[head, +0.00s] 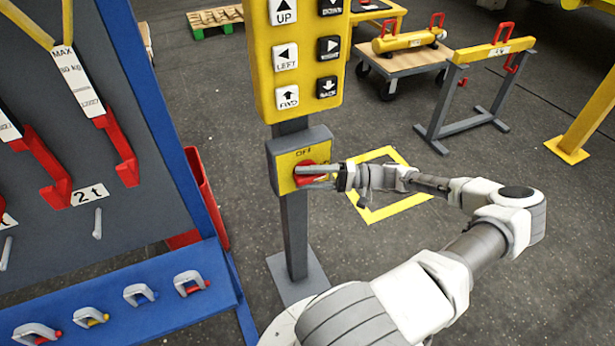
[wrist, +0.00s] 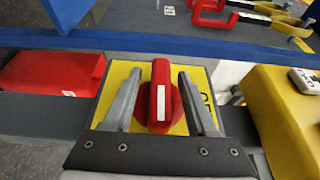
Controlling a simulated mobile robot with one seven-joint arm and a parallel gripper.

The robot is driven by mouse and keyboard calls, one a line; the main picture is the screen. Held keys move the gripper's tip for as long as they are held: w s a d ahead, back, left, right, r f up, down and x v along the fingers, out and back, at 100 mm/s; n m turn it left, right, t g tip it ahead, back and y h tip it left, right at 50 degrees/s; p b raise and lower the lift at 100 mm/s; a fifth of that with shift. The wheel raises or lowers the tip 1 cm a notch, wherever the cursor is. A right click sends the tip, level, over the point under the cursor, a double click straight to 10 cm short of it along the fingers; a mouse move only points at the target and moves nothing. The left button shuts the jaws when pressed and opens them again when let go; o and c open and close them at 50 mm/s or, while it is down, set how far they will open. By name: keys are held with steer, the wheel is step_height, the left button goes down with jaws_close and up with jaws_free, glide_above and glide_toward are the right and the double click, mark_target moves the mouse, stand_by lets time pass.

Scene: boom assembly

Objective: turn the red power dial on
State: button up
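The red power dial (head: 305,177) sits on the yellow face of a small grey box (head: 287,153) on a post, below the button panel. The word OFF shows above it in the head view. My gripper (head: 318,174) is at the dial and partly covers it. In the wrist view, the dial's red handle (wrist: 160,92) with a white mark stands upright between the two grey fingers of my gripper (wrist: 160,98). The fingers are apart, with a gap on each side of the handle. The tips reach beside it over the yellow plate (wrist: 124,75).
The yellow button panel (head: 264,66) with arrow keys is just above the box. A blue-framed tool rack (head: 168,130) with red hooks stands close on the left. A red bin (head: 204,200) is behind it.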

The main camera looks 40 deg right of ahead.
steer(key=shift+d, duration=0.15)
steer(key=b+v, duration=0.1)
steer(key=v, duration=1.6)
steer(key=shift+s+b, duration=0.15)
steer(key=shift+b, duration=0.15)
